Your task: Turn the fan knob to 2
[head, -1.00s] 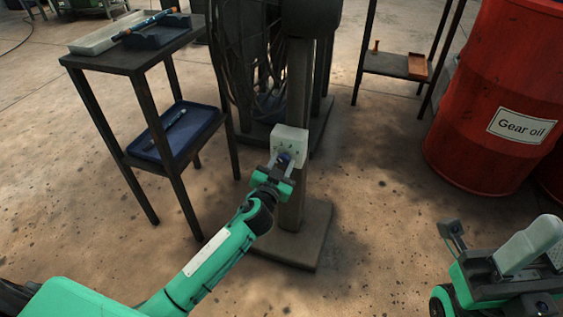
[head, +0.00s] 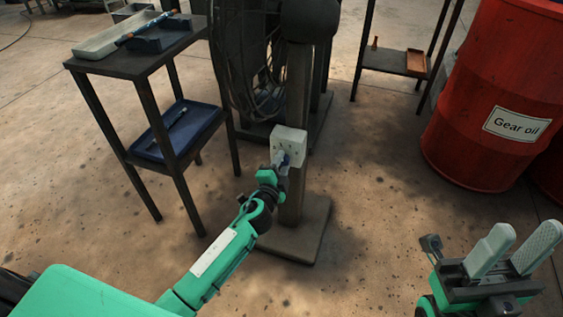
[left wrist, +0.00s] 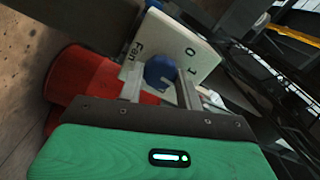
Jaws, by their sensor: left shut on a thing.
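The fan's white control box (head: 289,139) is fixed to the dark post; in the left wrist view the box (left wrist: 190,45) shows "Fan", "0" and "1". A blue knob (left wrist: 160,72) sits on its face; other marks are hidden, and I cannot tell which number it points to. My left gripper (head: 283,160) is at the box, its fingers shut on the knob, one on each side in the left wrist view (left wrist: 161,80). My right gripper (head: 527,231) is open and empty at the lower right, far from the box.
The fan post stands on a square base (head: 297,240). A dark two-level stand (head: 125,66) with trays is on the left. A red gear oil drum (head: 490,70) stands on the right, with a low shelf (head: 390,64) behind. Floor between post and drum is clear.

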